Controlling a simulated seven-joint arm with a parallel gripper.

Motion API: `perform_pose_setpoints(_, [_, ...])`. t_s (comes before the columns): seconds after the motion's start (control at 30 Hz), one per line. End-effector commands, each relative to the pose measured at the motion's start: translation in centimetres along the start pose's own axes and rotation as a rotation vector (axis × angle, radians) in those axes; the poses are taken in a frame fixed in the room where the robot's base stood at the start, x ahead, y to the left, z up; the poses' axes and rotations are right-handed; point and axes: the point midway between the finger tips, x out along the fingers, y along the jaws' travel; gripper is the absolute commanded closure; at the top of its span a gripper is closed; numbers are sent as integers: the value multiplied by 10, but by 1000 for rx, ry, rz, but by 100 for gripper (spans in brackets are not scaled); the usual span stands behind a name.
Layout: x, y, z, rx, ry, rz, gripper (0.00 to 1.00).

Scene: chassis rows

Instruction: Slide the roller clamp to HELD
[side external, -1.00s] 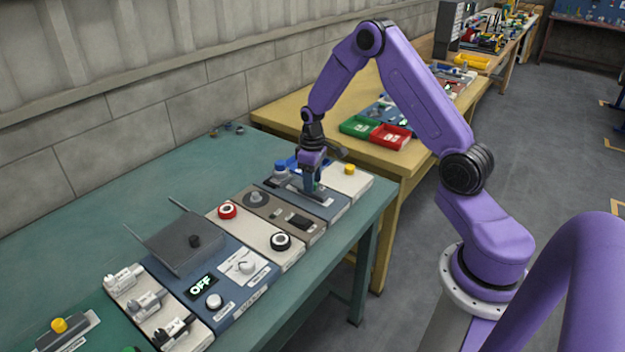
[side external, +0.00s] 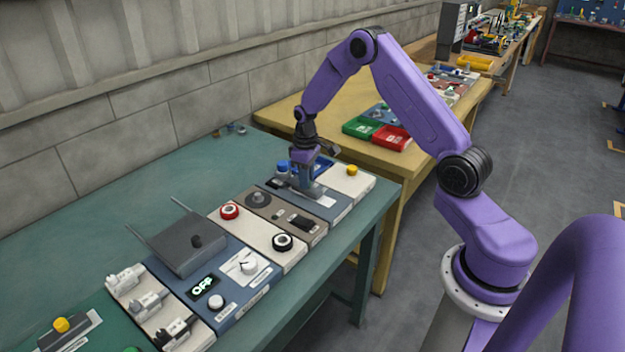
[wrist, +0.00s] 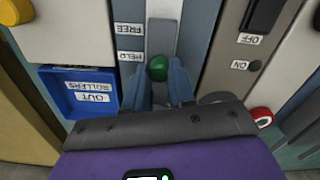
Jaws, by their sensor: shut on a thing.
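The roller clamp shows in the wrist view as a round green knob (wrist: 158,68) at the near end of a grey slotted track (wrist: 163,25). The HELD label (wrist: 131,57) is beside the knob, and the FREE label (wrist: 129,29) is farther up the track. My gripper (wrist: 158,82) is shut on the knob, with one blue-grey finger on each side. In the side external view my gripper (side external: 306,187) is down at the blue panel (side external: 328,207), and its fingers hide the knob.
A blue tray (wrist: 80,73) labelled for rollers sits left of the track in the wrist view. An ON/OFF switch panel (wrist: 238,50) and a red-ringed knob (wrist: 262,115) are to the right. A white panel with a yellow button (side external: 352,170) adjoins the blue panel.

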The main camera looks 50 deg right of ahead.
Motion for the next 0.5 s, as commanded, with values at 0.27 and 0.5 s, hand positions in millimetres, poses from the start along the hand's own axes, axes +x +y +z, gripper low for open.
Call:
perform_pose_setpoints(0.27, [-1, 1, -6, -2, 7, 3, 100])
perform_pose_setpoints(0.5, [-1, 1, -6, -1, 7, 3, 50])
